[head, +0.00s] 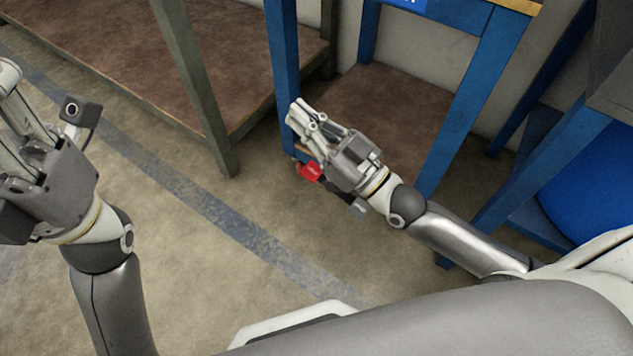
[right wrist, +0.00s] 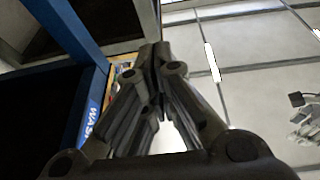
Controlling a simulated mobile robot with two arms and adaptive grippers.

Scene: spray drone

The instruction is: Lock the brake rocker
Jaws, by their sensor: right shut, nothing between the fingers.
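A small red part (head: 309,171), which looks like the brake rocker, sits low by the foot of a blue bench leg (head: 283,70), with a dark piece beside it. My right gripper (head: 299,113) is shut and empty, with its fingers up and left of the red part and close to the leg in the picture. Its closed fingers (right wrist: 153,62) also fill the middle of the right wrist view, where the red part does not show. My left gripper (head: 8,95) is at the left edge, partly cut off, so its jaws cannot be judged.
A brown-topped low platform (head: 110,45) with a dark post stands at the upper left. The blue bench has a brown lower shelf (head: 395,115). A blue drum (head: 590,205) is at the right. Open concrete floor with a worn blue stripe (head: 215,210) lies between my arms.

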